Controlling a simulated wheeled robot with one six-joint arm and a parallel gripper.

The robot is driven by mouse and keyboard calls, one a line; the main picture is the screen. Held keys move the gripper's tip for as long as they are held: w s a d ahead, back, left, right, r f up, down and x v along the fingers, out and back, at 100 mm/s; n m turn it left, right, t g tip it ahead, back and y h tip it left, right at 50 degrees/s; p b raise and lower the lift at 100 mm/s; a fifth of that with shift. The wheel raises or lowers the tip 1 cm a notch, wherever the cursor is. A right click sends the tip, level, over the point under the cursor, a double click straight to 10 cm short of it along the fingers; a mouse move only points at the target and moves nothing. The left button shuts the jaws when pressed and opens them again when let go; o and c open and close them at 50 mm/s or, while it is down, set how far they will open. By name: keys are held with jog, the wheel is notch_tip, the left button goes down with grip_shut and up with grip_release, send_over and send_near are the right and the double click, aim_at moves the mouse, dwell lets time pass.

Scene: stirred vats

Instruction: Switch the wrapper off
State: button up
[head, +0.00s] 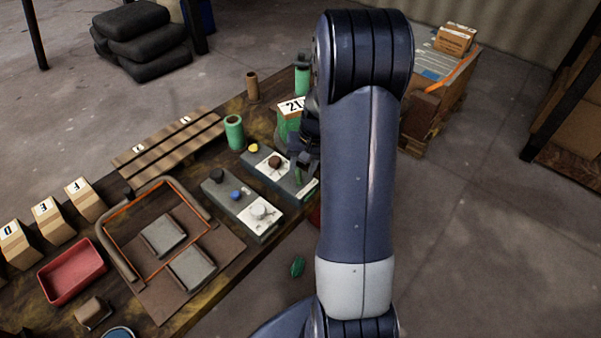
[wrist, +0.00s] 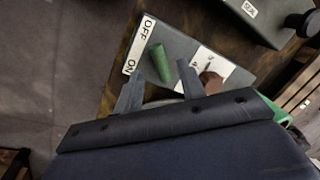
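A grey control box (wrist: 190,52) with a green lever (wrist: 161,62) fills the middle of the wrist view. A white label strip (wrist: 139,45) on its edge reads OFF at the upper end and ON at the lower end. I cannot tell which way the lever is set. My gripper (wrist: 160,67) is open, its two fingers on either side of the lever, with gaps visible. The box also shows in the head view (head: 262,160), where my arm partly hides its right end. No readable label marks it as the wrapper.
A brown knob (wrist: 211,82) on a white plate is close to my right finger.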

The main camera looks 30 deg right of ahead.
aim_at(300, 176)
notch_tip(300, 176, up, 7)
jog(key=d, duration=0.1)
jog(key=shift+s+d+r, duration=0.15)
jog(key=shift+s, duration=0.2)
jog(key=f, duration=0.3)
jog(key=a+f, duration=0.1)
jog(key=f, duration=0.3)
jog(key=w+a+f, duration=0.1)
jog(key=f, duration=0.2)
jog(key=shift+f, duration=0.3)
jog(key=shift+n, duration=0.3)
